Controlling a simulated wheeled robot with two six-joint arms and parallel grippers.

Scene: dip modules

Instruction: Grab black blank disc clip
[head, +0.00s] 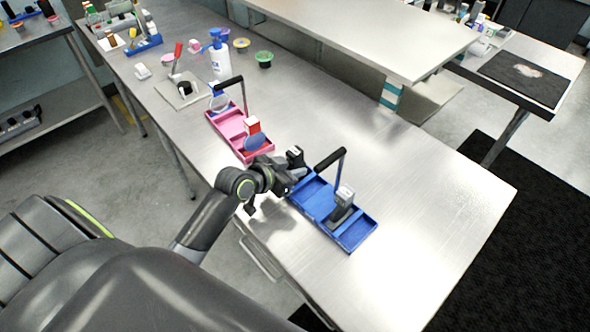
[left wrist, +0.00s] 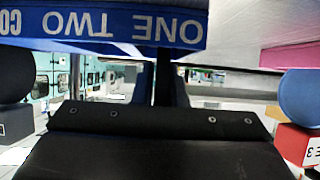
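The blue tray (head: 361,233) stands on the metal table. In it, the clip with a dark disc and grey block (head: 343,206) stands upright; this looks like the black blank disc clip. In the left wrist view, which is upside down, its black disc (left wrist: 14,77) and grey block (left wrist: 15,122) show at the left edge. The blue tray's lettered wall (left wrist: 105,24) shows close up. My right gripper is not in view.
A pink tray (head: 228,125) to the left holds a red and blue clip (head: 254,138). Both trays have tall black-topped handles (head: 330,160). A white bottle (head: 219,60) and small tubs stand farther back. The table right of the blue tray is clear.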

